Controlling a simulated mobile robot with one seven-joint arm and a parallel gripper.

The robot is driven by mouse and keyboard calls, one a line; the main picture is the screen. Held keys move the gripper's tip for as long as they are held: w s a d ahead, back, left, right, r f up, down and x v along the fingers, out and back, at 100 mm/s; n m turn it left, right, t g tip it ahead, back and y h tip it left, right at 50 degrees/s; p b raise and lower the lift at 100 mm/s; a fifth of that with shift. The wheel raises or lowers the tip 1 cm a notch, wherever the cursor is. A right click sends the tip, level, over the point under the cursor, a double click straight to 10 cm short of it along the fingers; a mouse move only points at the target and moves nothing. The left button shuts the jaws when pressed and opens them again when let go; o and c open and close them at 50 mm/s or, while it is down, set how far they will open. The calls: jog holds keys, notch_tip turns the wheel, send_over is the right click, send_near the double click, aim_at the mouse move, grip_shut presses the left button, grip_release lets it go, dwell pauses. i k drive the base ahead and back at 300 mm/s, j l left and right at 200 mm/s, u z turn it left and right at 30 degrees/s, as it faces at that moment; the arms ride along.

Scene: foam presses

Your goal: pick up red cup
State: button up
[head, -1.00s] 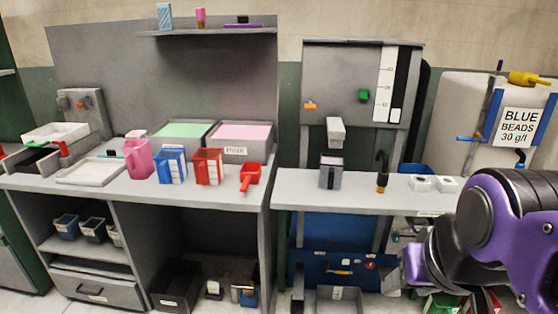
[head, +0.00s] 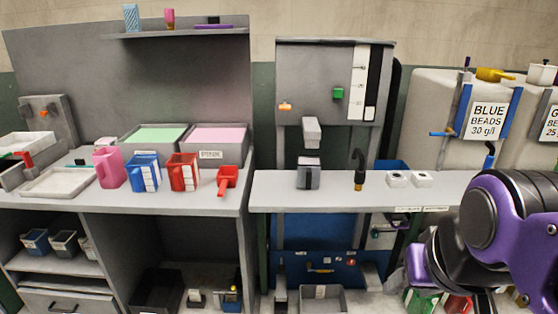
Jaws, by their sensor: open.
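A red cup (head: 184,173) with a white striped panel stands upright on the left grey counter, at the right of a blue cup (head: 144,173) of like shape. A smaller red scoop (head: 227,178) with a handle toward the front lies just right of it, near the counter's right end. The red cup and the scoop look apart. My arm (head: 505,235) is folded at the lower right, far from the cups. My gripper's fingers do not show.
A pink jug (head: 107,168) stands left of the blue cup. Bins with green (head: 155,138) and pink (head: 218,139) contents stand behind. A lower counter (head: 275,193) under a grey press (head: 330,90) adjoins on the right. The counter strip before the cups is clear.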

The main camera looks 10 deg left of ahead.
aim_at(183, 169)
jog(key=j+z, duration=0.3)
jog(key=z, duration=0.15)
jog(key=j+z, duration=0.25)
jog(key=z, duration=0.15)
jog(key=k+j+z, duration=0.2)
jog(key=j, duration=0.15)
jog(key=k+j+z, duration=0.2)
jog(key=j, duration=0.2)
jog(key=k+j+z, duration=0.1)
jog(key=j, duration=0.25)
jog(key=k+j, duration=0.15)
jog(key=j, duration=0.25)
jog(key=z, duration=0.05)
